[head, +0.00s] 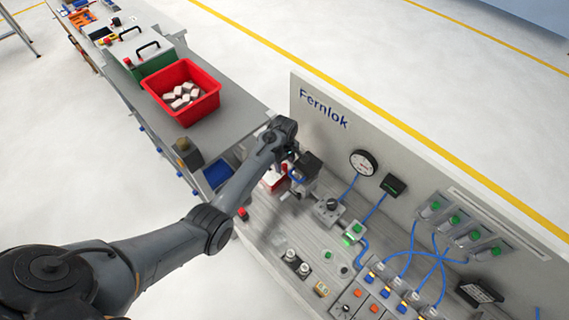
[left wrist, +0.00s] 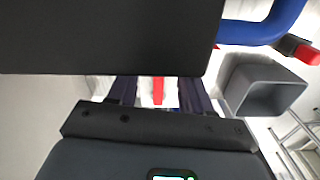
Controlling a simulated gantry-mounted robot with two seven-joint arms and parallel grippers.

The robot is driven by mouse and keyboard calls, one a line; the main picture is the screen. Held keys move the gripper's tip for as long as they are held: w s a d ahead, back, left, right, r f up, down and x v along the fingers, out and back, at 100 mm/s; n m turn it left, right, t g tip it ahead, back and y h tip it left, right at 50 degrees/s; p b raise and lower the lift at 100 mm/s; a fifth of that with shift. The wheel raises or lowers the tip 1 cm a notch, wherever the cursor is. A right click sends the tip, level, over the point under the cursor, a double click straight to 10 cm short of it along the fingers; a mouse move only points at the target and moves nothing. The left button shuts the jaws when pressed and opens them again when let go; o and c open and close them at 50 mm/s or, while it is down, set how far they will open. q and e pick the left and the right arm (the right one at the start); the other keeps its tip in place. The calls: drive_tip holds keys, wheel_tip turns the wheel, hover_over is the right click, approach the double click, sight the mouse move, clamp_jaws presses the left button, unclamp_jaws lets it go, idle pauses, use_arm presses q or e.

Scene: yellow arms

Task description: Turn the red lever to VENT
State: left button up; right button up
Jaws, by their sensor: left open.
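My left gripper (head: 291,191) hangs at the left end of the white bench panel. In the left wrist view its two dark fingers (left wrist: 159,92) stand apart. A narrow red bar (left wrist: 158,91), which looks like the red lever, shows in the gap between them, with clear space on both sides. I cannot tell whether it lies between the fingertips or beyond them. In the head view the lever is not clear behind my gripper; a red and white part (head: 272,179) shows just left of it. No VENT marking can be read. My right gripper is not in view.
The upright Fernlok panel (head: 325,108) stands close behind my gripper, with a round gauge (head: 364,163) and blue hoses to the right. A red bin (head: 183,92) with pale blocks stands on the grey table. A grey open box (left wrist: 265,88) lies right of the fingers.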

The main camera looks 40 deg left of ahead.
use_arm(q)
drive_tip(key=shift+f, duration=0.6)
drive_tip(key=shift+c, duration=0.2)
clamp_jaws()
